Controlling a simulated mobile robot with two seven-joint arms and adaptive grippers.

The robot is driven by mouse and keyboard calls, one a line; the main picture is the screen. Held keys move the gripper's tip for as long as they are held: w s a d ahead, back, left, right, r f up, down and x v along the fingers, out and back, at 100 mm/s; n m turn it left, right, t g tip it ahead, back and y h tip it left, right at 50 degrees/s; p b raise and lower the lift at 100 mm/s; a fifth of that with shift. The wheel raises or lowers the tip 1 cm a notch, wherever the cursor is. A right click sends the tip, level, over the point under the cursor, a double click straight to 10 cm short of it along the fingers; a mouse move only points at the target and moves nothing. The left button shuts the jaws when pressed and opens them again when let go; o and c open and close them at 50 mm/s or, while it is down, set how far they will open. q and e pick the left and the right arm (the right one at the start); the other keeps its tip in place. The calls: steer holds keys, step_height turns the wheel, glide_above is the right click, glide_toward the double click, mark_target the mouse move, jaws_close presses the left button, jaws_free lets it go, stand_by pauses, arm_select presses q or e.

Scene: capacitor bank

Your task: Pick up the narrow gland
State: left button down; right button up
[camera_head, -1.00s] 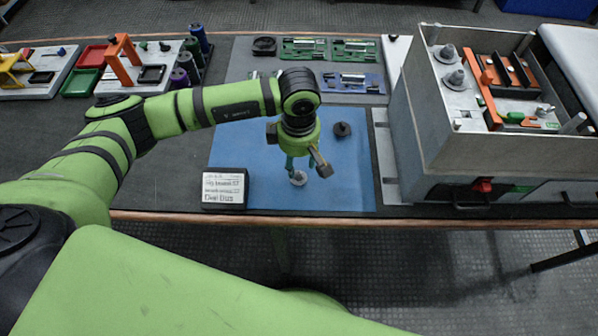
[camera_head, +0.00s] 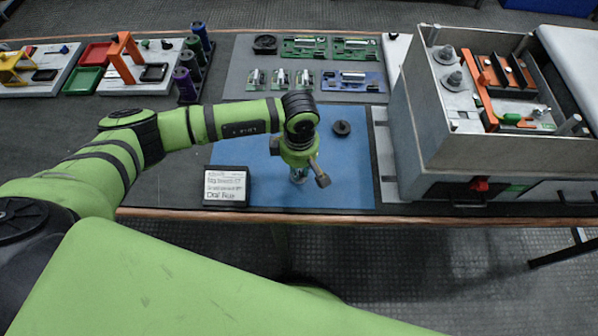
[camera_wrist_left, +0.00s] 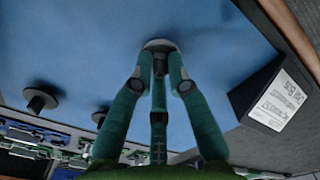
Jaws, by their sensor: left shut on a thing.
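The narrow gland (camera_head: 298,179) is a small pale grey piece on the blue mat, low in the middle of the head view. In the left wrist view its round grey end (camera_wrist_left: 158,44) shows between the fingertips. My left gripper (camera_head: 299,172) points down over it and is shut on it; the fingers hide much of it. Its green fingers also show in the wrist view (camera_wrist_left: 160,72). I cannot tell whether the gland is clear of the mat. My right gripper is not in view.
A dark round-based piece (camera_head: 341,128) stands on the blue mat (camera_head: 350,180). A black label block (camera_head: 226,187) is left of the gripper. A large grey cabinet (camera_head: 425,130) stands at right. Circuit boards (camera_head: 352,80) lie behind. The mat's right front is clear.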

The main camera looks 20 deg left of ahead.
arm_select(q)
steer(key=shift+r, duration=0.6)
step_height(320, 180, up, 3)
steer(key=shift+f+b, duration=0.15)
steer(key=shift+b, duration=0.6)
steer(key=d+r+b, duration=0.1)
steer(key=d+r, duration=0.2)
steer(key=d, duration=0.3)
steer(key=s+d+r+b, duration=0.1)
steer(key=d+r+b, duration=0.1)
steer(key=d+r, duration=0.2)
steer(key=shift+d, duration=0.85)
